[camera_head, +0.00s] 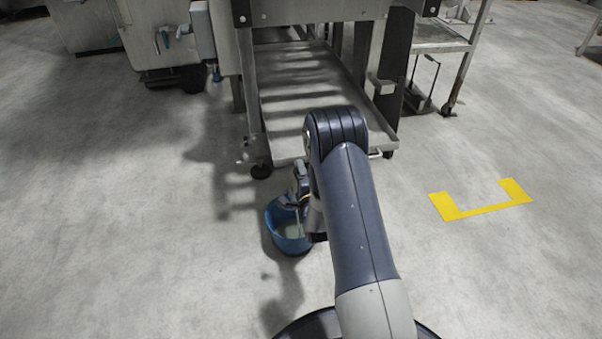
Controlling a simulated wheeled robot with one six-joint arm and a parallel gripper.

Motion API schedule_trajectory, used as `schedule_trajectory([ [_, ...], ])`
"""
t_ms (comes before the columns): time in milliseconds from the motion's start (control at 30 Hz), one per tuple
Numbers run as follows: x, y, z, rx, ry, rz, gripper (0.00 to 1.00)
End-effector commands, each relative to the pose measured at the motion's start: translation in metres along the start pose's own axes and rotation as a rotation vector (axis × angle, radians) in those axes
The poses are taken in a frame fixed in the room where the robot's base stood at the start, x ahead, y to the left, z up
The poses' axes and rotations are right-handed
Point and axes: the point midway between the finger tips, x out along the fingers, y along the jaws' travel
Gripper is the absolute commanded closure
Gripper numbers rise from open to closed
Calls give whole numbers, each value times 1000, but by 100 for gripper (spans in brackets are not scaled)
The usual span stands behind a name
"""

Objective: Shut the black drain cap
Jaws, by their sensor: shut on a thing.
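I cannot make out a black drain cap in this view. My gripper (305,222) hangs at the right side of a blue bucket (274,234), partly behind my arm. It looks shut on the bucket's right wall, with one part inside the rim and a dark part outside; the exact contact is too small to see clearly. The bucket looks upright, with something pale inside. It is in front of the steel machine's low shelf. I cannot tell whether it touches the floor.
A steel frame with a low wheeled tray (300,88) stands just beyond the bucket. A steel trolley (440,38) is at the back right, and a grey cabinet (160,30) at the back left. A yellow floor marking (482,209) lies at right. Floor is clear on both sides.

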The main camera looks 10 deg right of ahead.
Motion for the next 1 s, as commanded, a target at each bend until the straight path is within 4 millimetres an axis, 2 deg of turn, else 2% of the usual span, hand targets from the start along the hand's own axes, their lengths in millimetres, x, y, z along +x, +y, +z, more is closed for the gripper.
schedule_trajectory([
  [533,0,1,0,28,0,2,86],
  [567,0,1,0,28,0,2,62],
  [600,0,1,0,28,0,2,59],
  [800,0,0,0,27,0,1,42],
  [1000,0,0,0,26,0,1,41],
])
